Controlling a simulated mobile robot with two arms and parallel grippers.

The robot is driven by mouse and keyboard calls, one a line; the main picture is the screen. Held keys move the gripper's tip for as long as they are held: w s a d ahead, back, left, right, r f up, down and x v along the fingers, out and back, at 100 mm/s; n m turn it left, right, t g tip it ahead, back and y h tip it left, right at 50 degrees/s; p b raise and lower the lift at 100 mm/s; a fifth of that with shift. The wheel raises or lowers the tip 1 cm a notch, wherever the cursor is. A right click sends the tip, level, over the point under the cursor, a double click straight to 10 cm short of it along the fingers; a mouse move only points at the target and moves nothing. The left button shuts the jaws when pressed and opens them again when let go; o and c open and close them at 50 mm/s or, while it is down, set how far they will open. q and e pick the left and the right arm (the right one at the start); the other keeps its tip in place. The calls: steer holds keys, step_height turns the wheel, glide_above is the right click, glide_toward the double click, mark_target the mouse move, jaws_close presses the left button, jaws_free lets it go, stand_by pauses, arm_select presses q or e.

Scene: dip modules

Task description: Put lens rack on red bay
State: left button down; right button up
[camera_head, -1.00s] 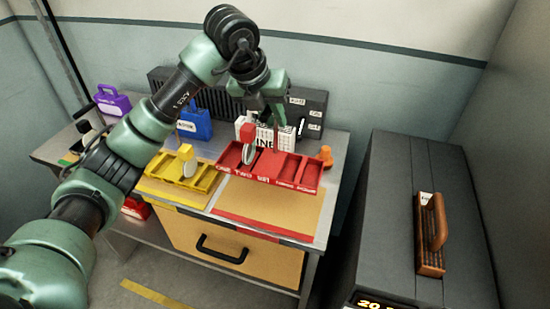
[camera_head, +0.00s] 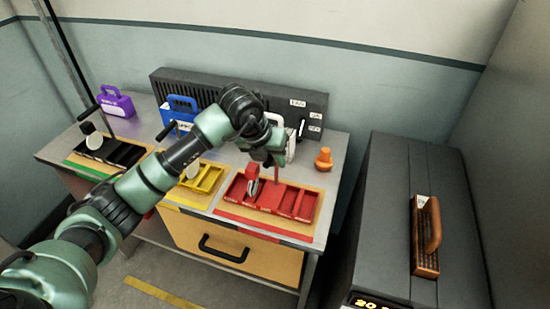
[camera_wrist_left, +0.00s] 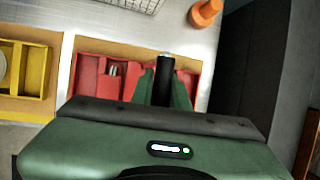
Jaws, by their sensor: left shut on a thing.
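The red lens rack (camera_head: 311,206) is a tray with several compartments and an upright round lens (camera_head: 251,188) at its left. It lies over the tan mat of the red bay (camera_head: 262,226), lined up with it; I cannot tell whether it bears fully on it. My left gripper (camera_head: 273,166) is above the rack's middle, shut on its upright post. In the left wrist view, the fingers (camera_wrist_left: 165,88) close around a dark post (camera_wrist_left: 165,72), with the red rack (camera_wrist_left: 100,62) below. The gripper hides part of the rack there. My right gripper is not in view.
A yellow rack (camera_head: 209,179) lies left on the yellow bay, and a black rack (camera_head: 122,155) beyond it by a green strip. Blue (camera_head: 184,103) and purple (camera_head: 116,103) cases stand behind. An orange knobbed piece (camera_head: 323,159) stands right of the rack. A dark cabinet (camera_head: 385,200) is at right.

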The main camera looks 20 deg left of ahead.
arm_select(q)
steer(key=c, duration=1.4)
jaws_free()
steer(key=shift+o, duration=0.2)
steer(key=shift+s+a+r, duration=0.1)
steer(key=shift+r, duration=0.35)
steer(key=b+v, duration=0.2)
steer(key=v, duration=0.9)
steer(key=shift+s, duration=0.15)
